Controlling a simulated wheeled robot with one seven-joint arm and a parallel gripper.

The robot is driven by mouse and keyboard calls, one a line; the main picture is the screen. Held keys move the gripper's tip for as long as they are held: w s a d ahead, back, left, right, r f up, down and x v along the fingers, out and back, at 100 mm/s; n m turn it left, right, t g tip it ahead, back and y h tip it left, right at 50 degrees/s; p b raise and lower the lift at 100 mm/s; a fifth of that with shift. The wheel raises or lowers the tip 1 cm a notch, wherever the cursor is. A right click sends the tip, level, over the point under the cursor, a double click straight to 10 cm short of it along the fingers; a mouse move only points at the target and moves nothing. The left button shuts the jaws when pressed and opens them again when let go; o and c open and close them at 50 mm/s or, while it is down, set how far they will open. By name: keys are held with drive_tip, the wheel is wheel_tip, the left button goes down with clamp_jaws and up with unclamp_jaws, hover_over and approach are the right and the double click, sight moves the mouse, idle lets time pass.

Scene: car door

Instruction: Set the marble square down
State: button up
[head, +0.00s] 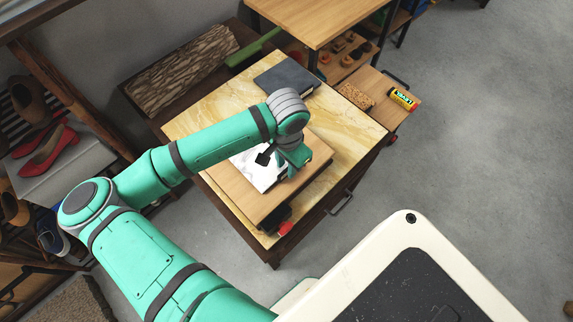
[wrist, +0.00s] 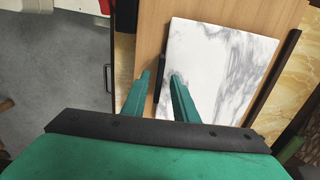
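The marble square (wrist: 222,60), white with grey veins, lies face up over a wooden board (wrist: 151,28) in the wrist view. I cannot tell if it rests fully on the board. In the head view the white square (head: 250,170) is partly hidden by my arm. My gripper (wrist: 159,75) is at the square's left edge in the wrist view. One finger overlaps the square and the other is over the board. A narrow dark strip shows between the fingers, which stand apart. In the head view my gripper (head: 293,163) is over the square's right side.
The board lies on a yellow marbled cabinet top (head: 205,105). A dark book (head: 287,75) lies behind. A side shelf to the right holds a brown block (head: 356,96) and a battery-like cylinder (head: 403,99). A red object (head: 285,228) is at the front edge. Floor to the right is clear.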

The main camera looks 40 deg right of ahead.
wheel_tip(320, 180, up, 12)
drive_tip(key=shift+f, duration=0.25)
